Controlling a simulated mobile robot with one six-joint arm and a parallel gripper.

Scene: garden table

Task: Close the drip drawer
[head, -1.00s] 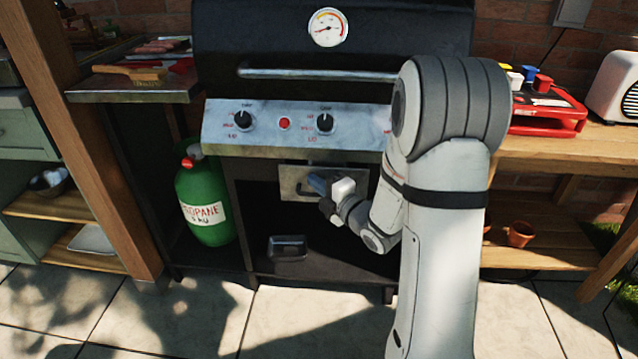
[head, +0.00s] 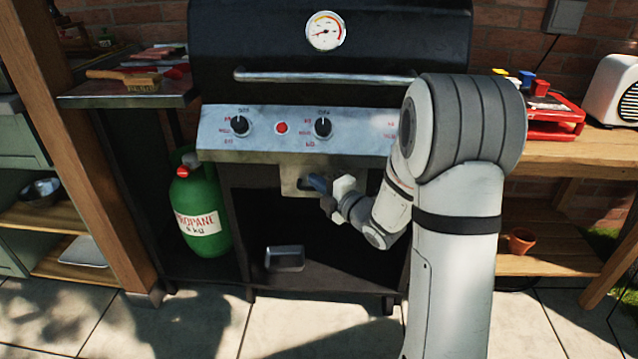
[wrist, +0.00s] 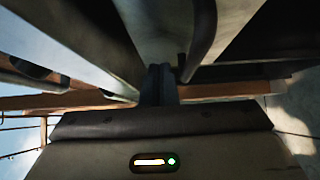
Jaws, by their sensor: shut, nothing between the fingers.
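The drip drawer (head: 291,181) is the small metal front below the grill's control panel in the head view. It sits close under the panel's lower edge. Whether it is flush cannot be told. My gripper (head: 316,183) is shut and empty, with its fingertips at the drawer front by the dark handle, seemingly touching it. My wrist and forearm hide the drawer's right part. In the wrist view my shut fingers (wrist: 160,84) point up to a pale metal surface, with a dark bar beside them.
The grill's control panel (head: 270,130) with knobs is just above the gripper. A small metal tray (head: 285,259) lies on the shelf below. A green propane tank (head: 200,212) stands left. The wooden bench (head: 570,150) is at right. Paving in front is clear.

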